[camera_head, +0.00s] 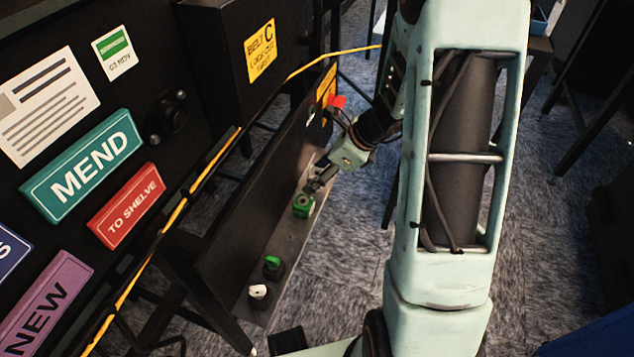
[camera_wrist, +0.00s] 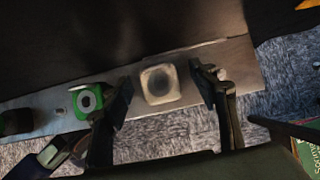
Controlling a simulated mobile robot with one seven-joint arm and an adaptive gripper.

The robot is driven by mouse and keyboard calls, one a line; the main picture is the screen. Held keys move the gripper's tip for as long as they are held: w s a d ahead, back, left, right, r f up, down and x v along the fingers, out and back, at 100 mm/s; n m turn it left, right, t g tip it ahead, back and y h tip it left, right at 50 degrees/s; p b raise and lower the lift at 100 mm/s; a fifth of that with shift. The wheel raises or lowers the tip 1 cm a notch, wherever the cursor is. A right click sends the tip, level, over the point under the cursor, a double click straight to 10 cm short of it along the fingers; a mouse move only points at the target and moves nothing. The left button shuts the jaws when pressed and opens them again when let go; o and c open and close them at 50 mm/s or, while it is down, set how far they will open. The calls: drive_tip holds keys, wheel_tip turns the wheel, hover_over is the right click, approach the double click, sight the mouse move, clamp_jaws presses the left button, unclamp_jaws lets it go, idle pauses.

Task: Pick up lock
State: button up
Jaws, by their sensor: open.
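A pale squarish block (camera_wrist: 158,84) with a dark round middle sits on a grey ledge (camera_wrist: 45,113). It may be the lock, but its details are blurred. My gripper (camera_wrist: 162,88) is open, with one finger on each side of the block and a gap on both sides in the picture. I cannot tell how far the fingertips are above the ledge. In the head view my gripper (camera_head: 318,181) is over the ledge, and the pale block is not clearly visible there.
A green piece (camera_head: 303,205) stands close beside my gripper, left of it in the wrist view (camera_wrist: 88,100). Farther along the ledge are a green-topped dark piece (camera_head: 272,266) and a white-topped one (camera_head: 258,292). A dark panel (camera_head: 265,170) rises behind the ledge. A red piece (camera_head: 337,101) is beyond.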

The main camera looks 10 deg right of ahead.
drive_tip(key=shift+a+f, duration=0.1)
drive_tip(key=shift+c, duration=0.5)
drive_tip(key=c, duration=1.3)
drive_tip(key=shift+o, duration=0.2)
